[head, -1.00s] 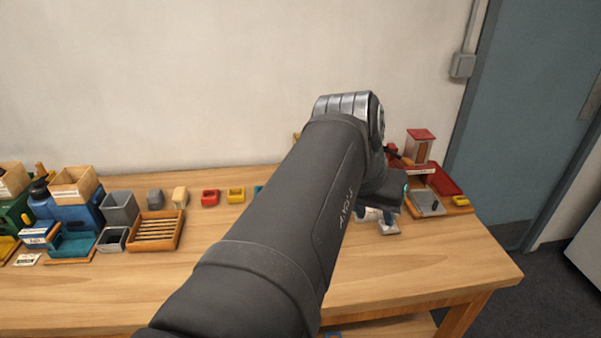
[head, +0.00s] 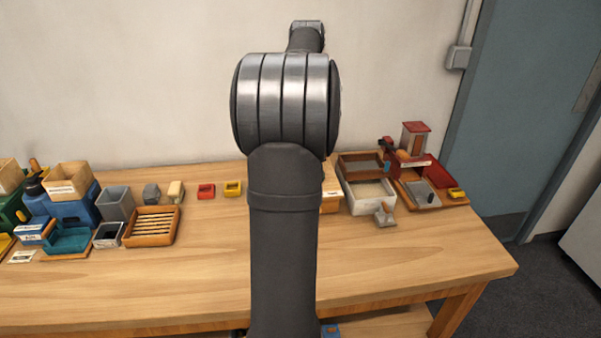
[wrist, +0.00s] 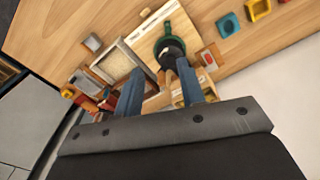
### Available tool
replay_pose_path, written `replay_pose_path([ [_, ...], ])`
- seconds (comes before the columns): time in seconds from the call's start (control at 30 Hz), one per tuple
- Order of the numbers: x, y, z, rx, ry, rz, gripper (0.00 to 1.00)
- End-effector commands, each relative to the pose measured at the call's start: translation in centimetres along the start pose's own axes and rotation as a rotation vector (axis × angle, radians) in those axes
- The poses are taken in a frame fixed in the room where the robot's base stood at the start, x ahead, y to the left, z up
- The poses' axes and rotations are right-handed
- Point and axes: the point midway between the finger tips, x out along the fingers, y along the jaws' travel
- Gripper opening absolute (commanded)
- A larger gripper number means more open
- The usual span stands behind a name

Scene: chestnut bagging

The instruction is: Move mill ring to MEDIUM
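In the wrist view, a green round part with a dark knob (wrist: 169,46) sits on a light wooden board (wrist: 178,26); I cannot tell whether it is the mill ring. No MEDIUM mark is readable. My gripper (wrist: 160,66) is open, its two blue fingers apart, with the dark knob near the right fingertip; contact cannot be told. A tan wooden piece (wrist: 168,76) shows between the fingers. In the head view my arm hides the gripper and the green part. A red-roofed device (head: 415,142) stands at the table's right end.
A pale-filled tray (head: 369,192) and a small grey stand (head: 384,214) lie right of my arm. Red (head: 206,191) and yellow (head: 232,188) cups, a slatted wooden tray (head: 152,226) and blue equipment (head: 75,208) stand left. The table front is clear.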

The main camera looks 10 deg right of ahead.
Motion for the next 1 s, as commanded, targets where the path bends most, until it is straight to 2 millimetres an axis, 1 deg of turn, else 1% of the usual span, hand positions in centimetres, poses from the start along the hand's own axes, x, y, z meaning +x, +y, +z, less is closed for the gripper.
replay_pose_path([
  [0.03,0.5,-0.7,-0.5,-0.009,-0.011,-0.005,0.36],
  [0.1,0.8,-1.2,-0.9,-0.016,-0.020,-0.008,0.36],
  [0.27,1.7,-1.5,-1.1,-0.021,-0.026,-0.011,0.36],
  [0.37,3.0,-1.5,-1.0,-0.020,-0.027,-0.010,0.36],
  [0.47,5.0,-1.5,-0.9,-0.020,-0.027,-0.010,0.36],
  [0.8,12.4,-1.6,-0.7,-0.019,-0.027,-0.010,0.36],
  [0.9,14.5,-1.6,-0.7,-0.019,-0.026,-0.010,0.36],
  [1.0,16.1,-1.6,-0.7,-0.019,-0.025,-0.010,0.36],
])
